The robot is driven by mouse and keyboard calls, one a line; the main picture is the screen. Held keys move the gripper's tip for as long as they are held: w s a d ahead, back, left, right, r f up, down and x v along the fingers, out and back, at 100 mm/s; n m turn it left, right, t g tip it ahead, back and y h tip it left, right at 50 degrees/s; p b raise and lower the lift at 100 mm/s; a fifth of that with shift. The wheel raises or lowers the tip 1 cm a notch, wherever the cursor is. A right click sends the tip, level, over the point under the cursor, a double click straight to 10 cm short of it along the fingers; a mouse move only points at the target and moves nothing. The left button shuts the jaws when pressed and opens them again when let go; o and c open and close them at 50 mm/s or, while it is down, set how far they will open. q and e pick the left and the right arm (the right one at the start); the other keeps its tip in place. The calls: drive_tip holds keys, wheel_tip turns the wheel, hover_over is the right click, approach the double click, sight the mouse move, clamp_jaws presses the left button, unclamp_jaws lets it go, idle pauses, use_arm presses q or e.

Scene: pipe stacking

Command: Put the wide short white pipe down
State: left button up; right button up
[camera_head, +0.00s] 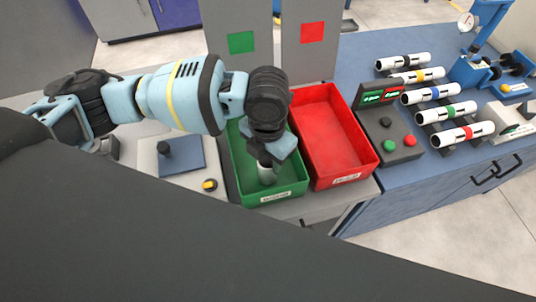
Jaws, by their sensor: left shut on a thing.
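The wide short white pipe (267,176) stands about upright inside the green tray, its top hidden by the gripper. My left gripper (266,164) is shut on the pipe's upper end and points down into the tray. I cannot tell whether the pipe's bottom touches the tray floor. The green tray (238,178) has a label on its front wall and no other pipe shows in it. My right gripper is not in view.
An empty red tray (330,140) stands right beside the green one. A control box (386,130) with buttons and several banded white pipes (460,134) on a rack are to the right. A blue plate with a black knob (166,150) lies left.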

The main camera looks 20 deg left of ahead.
use_arm(q)
drive_tip(key=shift+f, duration=0.15)
drive_tip(key=o, duration=1.1)
drive_tip(key=shift+c, duration=0.2)
wheel_tip(320, 180, up, 12)
drive_tip(key=p, duration=0.1)
drive_tip(key=shift+r, duration=0.2)
